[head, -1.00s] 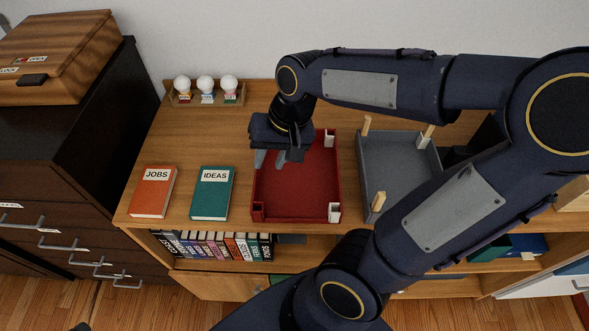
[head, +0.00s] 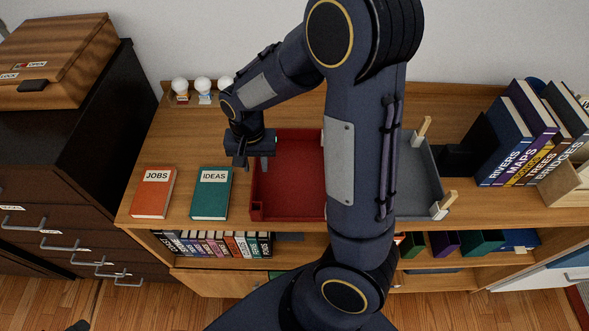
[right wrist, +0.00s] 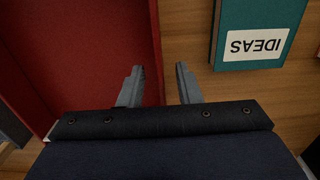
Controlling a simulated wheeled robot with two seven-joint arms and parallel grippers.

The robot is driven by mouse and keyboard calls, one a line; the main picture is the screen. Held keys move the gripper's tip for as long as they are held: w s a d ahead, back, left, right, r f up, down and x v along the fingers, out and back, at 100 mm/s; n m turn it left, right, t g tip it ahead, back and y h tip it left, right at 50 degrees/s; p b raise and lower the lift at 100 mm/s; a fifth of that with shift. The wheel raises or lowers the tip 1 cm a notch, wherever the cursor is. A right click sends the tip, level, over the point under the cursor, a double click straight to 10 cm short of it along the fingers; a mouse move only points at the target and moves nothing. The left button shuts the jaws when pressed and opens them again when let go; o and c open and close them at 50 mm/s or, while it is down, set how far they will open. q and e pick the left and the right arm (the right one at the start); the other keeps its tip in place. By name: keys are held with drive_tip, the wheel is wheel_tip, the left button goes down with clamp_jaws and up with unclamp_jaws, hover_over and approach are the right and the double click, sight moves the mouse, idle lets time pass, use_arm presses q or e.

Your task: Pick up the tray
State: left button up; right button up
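A red open tray (head: 292,180) lies on the wooden cabinet top in the head view, its right part hidden behind my right arm. Its red floor and side wall also show in the right wrist view (right wrist: 90,45). My right gripper (head: 253,163) is at the tray's left wall. In the right wrist view its fingers (right wrist: 160,88) are apart and empty, one on the tray side of the wall and one over bare wood. I cannot tell whether they touch the wall. A grey tray (head: 428,180) with light wooden posts stands to the right, partly hidden. My left gripper is not in view.
An orange JOBS book (head: 153,193) and a green IDEAS book (head: 211,194) lie left of the red tray. Small bulbs stand in a wooden holder (head: 184,101) behind. Upright books (head: 520,145) stand at the right. A wooden box (head: 55,60) tops the dark drawers.

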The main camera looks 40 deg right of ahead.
drive_tip(key=shift+f, duration=0.8)
drive_tip(key=shift+c, duration=0.4)
clamp_jaws()
drive_tip(key=shift+r, duration=0.1)
